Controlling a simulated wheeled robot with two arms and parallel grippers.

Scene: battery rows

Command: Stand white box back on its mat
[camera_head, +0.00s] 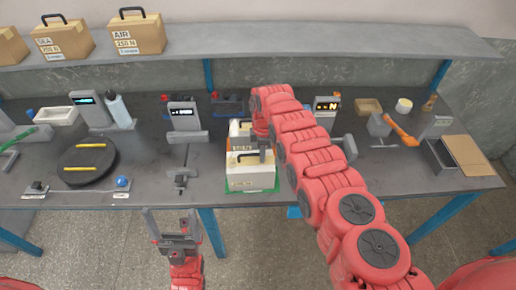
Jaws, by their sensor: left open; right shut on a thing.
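A white box (245,183) with a dark handle sits upright on or just over a green mat (272,188) near the table's front edge; whether its base touches the mat I cannot tell. My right gripper (264,146) is at the top of this box, shut on it. A second, similar white box (238,129) stands right behind it, partly hidden by my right arm. My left gripper (172,228) is open and empty in front of the table edge, pointing up.
A black turntable (75,180) with yellow bars lies left on the table (215,170). A grey clamp fixture (181,180) stands just left of the white box. An orange-handled tool (400,130) and an open dark box (438,158) are at right. Cardboard cases stand on the shelf (250,45).

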